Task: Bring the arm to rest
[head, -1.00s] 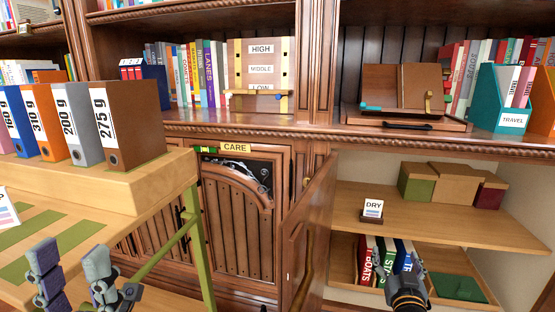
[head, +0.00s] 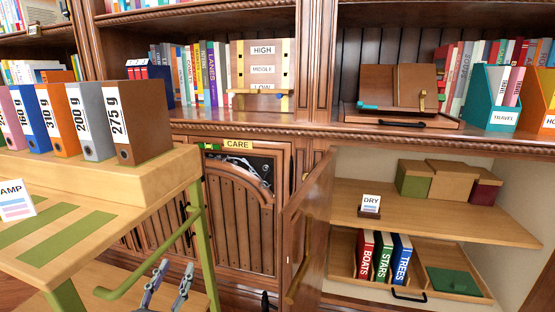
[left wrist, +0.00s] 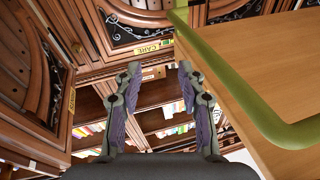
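My left gripper (head: 170,284) shows at the bottom of the head view, low beside the wooden cart. Its two fingers stand apart with nothing between them. In the left wrist view the same gripper (left wrist: 158,78) is open and empty, with the cart's green frame close on its right. My right gripper is not in view. Red, green and blue books, BOATS (head: 364,256), STARS (head: 382,256) and TREES (head: 400,256), stand in a pull-out tray (head: 455,293) of the open cabinet, apart from my left gripper.
The cart (head: 150,195) with several numbered binders fills the left side, its green rail (head: 150,270) near my left gripper. The open cabinet door (head: 306,235) juts out in the middle. A DRY sign (head: 370,205) and boxes (head: 445,180) stand on the shelf.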

